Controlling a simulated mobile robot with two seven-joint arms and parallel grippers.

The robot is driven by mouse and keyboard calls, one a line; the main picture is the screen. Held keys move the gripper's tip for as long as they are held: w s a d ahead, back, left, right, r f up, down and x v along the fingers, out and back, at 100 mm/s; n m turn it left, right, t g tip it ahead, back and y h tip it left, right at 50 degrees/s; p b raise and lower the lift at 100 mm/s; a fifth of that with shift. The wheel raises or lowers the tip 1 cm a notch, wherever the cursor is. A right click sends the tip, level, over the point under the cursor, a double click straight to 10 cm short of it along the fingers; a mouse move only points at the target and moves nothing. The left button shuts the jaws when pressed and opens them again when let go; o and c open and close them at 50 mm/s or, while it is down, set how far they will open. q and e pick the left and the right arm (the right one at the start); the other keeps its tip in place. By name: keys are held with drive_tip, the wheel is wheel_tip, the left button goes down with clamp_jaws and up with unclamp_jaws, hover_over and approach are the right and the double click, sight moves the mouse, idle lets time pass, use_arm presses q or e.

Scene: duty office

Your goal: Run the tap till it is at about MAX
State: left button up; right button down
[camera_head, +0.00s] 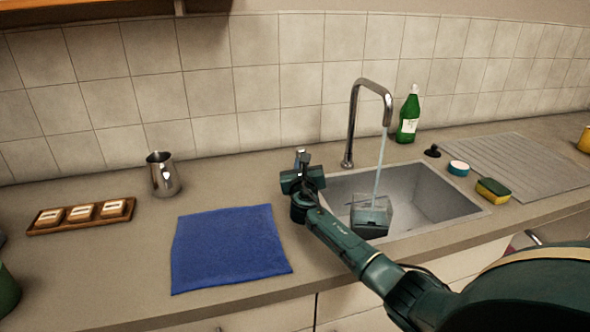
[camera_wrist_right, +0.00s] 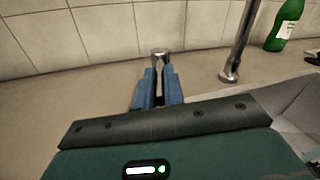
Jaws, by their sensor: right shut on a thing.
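The chrome tap (camera_head: 353,115) stands behind the sink (camera_head: 438,208), and a stream of water (camera_head: 381,160) falls from its spout. The stream drops into a clear, box-shaped container (camera_head: 371,214) in the left part of the sink. Its water level and any MAX mark are too small to read. My right gripper (camera_head: 302,168) is shut on the tap's lever (camera_head: 301,153), left of the spout. In the right wrist view the lever's chrome top (camera_wrist_right: 160,54) shows between the blue fingers (camera_wrist_right: 157,88). My left gripper is not in view.
A blue cloth (camera_head: 228,248) lies left of my right arm. A steel jug (camera_head: 162,174) and a wooden tray (camera_head: 82,215) stand further left. A green bottle (camera_head: 408,118), a sponge (camera_head: 492,190) and a ribbed drainer (camera_head: 525,165) are to the right.

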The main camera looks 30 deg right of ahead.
drive_tip(key=d+n+y, duration=0.1)
drive_tip(key=s+n+t+y, duration=0.1)
drive_tip(key=y, duration=0.1)
drive_tip(key=shift+d+t, duration=0.3)
drive_tip(key=shift+d, duration=0.05)
drive_tip(key=shift+d+n+y, duration=0.15)
drive_tip(key=shift+n+y, duration=0.25)
drive_tip(key=shift+y, duration=0.1)
drive_tip(key=shift+d+t+y+b, duration=0.1)
drive_tip(key=shift+t+y+b, duration=0.2)
drive_tip(key=shift+r, duration=0.1)
drive_tip(key=c, duration=1.5)
unclamp_jaws()
drive_tip(key=shift+s, duration=0.1)
